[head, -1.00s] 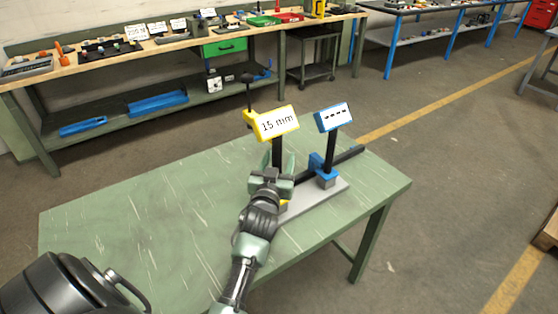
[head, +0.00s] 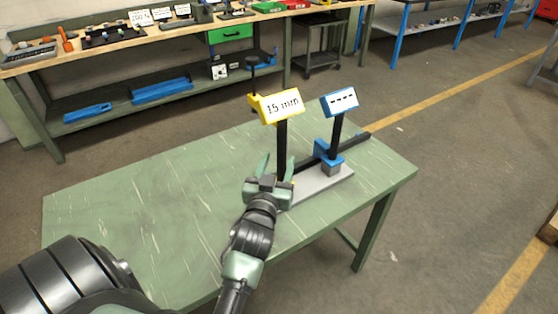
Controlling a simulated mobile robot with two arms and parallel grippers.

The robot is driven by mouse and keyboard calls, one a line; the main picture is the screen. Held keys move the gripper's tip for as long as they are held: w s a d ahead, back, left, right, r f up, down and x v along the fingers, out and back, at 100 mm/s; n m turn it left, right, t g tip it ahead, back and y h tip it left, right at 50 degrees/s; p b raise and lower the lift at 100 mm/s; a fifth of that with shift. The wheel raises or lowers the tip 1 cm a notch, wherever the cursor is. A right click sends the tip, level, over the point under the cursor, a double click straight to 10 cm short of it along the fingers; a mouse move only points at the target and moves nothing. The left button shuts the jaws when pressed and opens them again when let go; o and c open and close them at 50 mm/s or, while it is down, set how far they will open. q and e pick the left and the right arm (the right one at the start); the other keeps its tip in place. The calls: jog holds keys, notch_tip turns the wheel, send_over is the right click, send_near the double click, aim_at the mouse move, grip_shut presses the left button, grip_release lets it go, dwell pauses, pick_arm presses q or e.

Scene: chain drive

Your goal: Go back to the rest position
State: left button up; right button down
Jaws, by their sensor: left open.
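My left gripper (head: 272,168) is open and empty, in front of the yellow-labelled post. Its two green fingers point away from me, and I cannot tell whether they touch the post. The yellow sign (head: 280,106) reads 15 mm and stands on a black post. The blue sign (head: 340,101) shows dashes and stands on a post in a blue block (head: 327,152). Both are on a grey base plate (head: 325,184) with a black bar. The gripper hides part of the plate. My right gripper is not in view.
The green table (head: 130,211) is bare on its left side. A workbench (head: 80,66) with tools, small signs and bins runs along the back. A grey cart (head: 318,55) stands beside it.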

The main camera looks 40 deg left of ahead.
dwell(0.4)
